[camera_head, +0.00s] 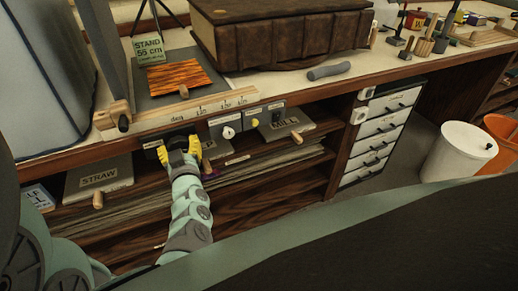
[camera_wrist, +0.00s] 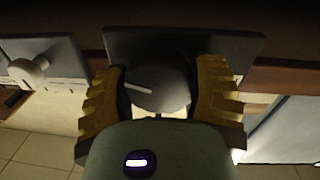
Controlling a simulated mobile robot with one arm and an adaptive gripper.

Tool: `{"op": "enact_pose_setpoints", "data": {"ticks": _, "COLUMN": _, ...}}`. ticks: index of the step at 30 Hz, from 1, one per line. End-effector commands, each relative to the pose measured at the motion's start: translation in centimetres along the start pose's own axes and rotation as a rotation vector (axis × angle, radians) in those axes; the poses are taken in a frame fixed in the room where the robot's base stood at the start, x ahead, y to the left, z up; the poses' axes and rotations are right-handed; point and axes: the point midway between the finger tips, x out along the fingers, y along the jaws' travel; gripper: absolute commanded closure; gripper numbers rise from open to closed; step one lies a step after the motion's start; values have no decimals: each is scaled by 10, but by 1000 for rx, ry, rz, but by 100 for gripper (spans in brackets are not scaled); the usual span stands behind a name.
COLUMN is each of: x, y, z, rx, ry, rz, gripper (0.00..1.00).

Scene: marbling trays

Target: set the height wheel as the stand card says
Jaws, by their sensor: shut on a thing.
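The stand card (camera_head: 148,50) stands at the back of the bench and reads "STAND 55 cm", with a smaller line too small to read. My gripper (camera_head: 181,147) is at the bench's front edge, its yellow fingers against the fascia. In the wrist view my gripper (camera_wrist: 160,100) has one finger on each side of a round grey wheel (camera_wrist: 165,95), shut on it. A pale pointer line on the wheel lies nearly level, toward the left. Behind it is a dark plate (camera_wrist: 230,43). The wheel is hidden by my gripper in the head view.
A white knob (camera_head: 228,132) on a grey plate sits just right of my gripper. A wooden scale rail (camera_head: 230,100) runs along the bench edge above. Boards marked STRAW (camera_head: 99,178) and MILL (camera_head: 285,124) lie on the shelf below. A large brown book (camera_head: 280,35) fills the bench's middle.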

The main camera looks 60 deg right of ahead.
Motion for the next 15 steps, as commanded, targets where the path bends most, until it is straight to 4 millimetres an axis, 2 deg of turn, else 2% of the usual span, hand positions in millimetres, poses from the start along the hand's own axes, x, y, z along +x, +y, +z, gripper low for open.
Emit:
{"op": "enact_pose_setpoints", "data": {"ticks": 1, "x": 0, "y": -3, "z": 7, "rx": -48, "ry": 2, "rz": -6, "gripper": 76}}
{"op": "enact_pose_setpoints", "data": {"ticks": 15, "x": 0, "y": -1, "z": 8, "rx": -449, "ry": 29, "rz": -6, "gripper": 76}}
